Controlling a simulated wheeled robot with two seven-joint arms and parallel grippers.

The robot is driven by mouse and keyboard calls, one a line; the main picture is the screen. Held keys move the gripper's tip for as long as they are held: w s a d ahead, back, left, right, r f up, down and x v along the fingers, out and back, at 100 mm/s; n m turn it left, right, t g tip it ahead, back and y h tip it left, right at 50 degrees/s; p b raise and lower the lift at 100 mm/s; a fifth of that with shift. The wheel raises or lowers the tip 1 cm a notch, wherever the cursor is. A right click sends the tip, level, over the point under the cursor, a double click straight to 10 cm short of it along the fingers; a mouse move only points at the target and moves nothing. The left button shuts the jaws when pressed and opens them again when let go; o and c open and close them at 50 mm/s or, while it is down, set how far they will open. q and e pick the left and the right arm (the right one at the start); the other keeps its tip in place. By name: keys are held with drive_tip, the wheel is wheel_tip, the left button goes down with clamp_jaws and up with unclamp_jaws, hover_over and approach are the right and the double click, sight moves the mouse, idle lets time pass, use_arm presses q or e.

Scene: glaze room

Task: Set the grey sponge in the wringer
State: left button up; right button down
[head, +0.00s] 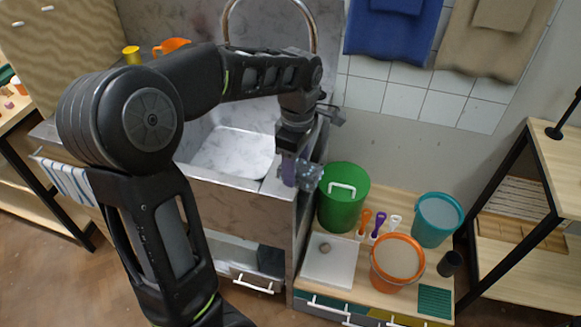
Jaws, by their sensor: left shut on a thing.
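My left gripper (299,169) hangs at the right front edge of the sink, beside the green bucket. It is shut on a mottled grey-blue piece (310,179) that looks like the grey sponge. The fingers partly hide this piece. It is held above the low wooden bench, left of the green bucket (343,205). I cannot tell for sure which thing is the wringer. A ridged teal piece (435,301) lies at the bench's front right. My right gripper is not in view.
A white board (328,262) with a small round piece, an orange bucket (397,258), a teal bucket (436,219), upright coloured tools (378,224) and a dark cup (450,263) crowd the bench. The sink basin (232,153) lies left. A shelf (530,230) stands right.

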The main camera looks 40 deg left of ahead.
use_arm(q)
drive_tip(key=shift+w+d+f+m, duration=0.25)
drive_tip(key=shift+w+d+m, duration=0.05)
drive_tip(key=shift+m, duration=0.5)
drive_tip(key=w+f+m, duration=0.1)
drive_tip(key=m, duration=0.1)
drive_tip(key=w+d+f+m, duration=0.1)
drive_tip(key=m, duration=0.1)
drive_tip(key=w+d+f+m, duration=0.1)
drive_tip(key=m, duration=0.1)
drive_tip(key=shift+f, duration=0.2)
drive_tip(key=d+f+m, duration=0.5)
drive_tip(key=f+m, duration=0.1)
drive_tip(key=f, duration=0.2)
drive_tip(key=d+f+m, duration=0.5)
drive_tip(key=f+m, duration=0.1)
drive_tip(key=f, duration=0.2)
drive_tip(key=shift+f, duration=0.3)
drive_tip(key=shift+d, duration=0.1)
